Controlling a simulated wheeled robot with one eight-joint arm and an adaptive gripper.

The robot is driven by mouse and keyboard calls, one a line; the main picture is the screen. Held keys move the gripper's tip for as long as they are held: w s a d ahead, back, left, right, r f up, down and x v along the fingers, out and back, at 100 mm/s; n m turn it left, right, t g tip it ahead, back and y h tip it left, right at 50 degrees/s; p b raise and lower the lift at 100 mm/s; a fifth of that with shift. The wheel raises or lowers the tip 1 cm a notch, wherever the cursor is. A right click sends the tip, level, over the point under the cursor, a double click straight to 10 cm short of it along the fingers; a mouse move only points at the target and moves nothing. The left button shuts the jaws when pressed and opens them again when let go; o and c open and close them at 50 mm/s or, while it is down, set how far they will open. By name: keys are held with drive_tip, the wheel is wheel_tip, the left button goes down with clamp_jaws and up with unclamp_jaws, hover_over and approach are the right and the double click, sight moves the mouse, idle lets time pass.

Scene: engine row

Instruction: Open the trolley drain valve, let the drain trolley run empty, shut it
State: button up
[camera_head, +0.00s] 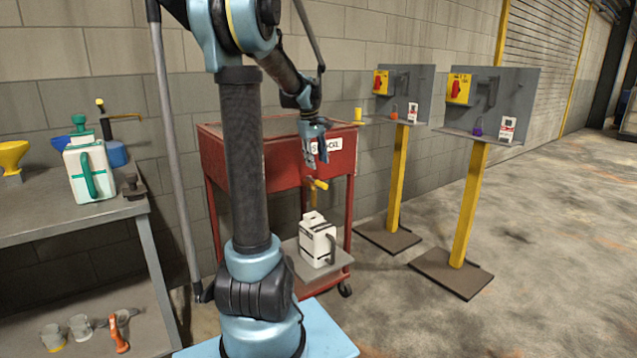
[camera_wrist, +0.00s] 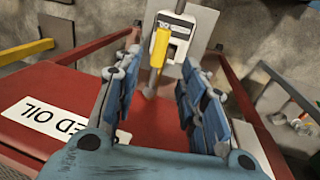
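The red drain trolley (camera_head: 268,160), with a white label (camera_head: 336,144), stands by the wall. The yellow handle of its drain valve (camera_head: 318,185) is below the red body at the front; it also shows in the wrist view (camera_wrist: 160,46). A white jug (camera_head: 317,241) stands on the trolley's lower shelf under the valve. My gripper (camera_head: 318,158) is in front of the trolley near the label, above the valve. In the wrist view my gripper (camera_wrist: 152,82) is open and empty, with the yellow handle beyond the fingertips, between them in the picture. Oil level and flow cannot be seen.
A grey bench (camera_head: 60,215) at the left bears a white jug with green parts (camera_head: 90,172) and a yellow funnel (camera_head: 12,156). Two yellow-posted stands (camera_head: 398,175) (camera_head: 468,205) with switch boxes stand right of the trolley. The floor at the right is clear.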

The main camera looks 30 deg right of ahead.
sight(320, 182)
drive_tip(key=f, duration=0.3)
drive_tip(key=d+f, duration=0.1)
drive_tip(key=f, duration=0.5)
drive_tip(key=shift+d, duration=0.4)
drive_tip(key=shift+c, duration=0.6)
clamp_jaws()
drive_tip(key=shift+a, duration=0.1)
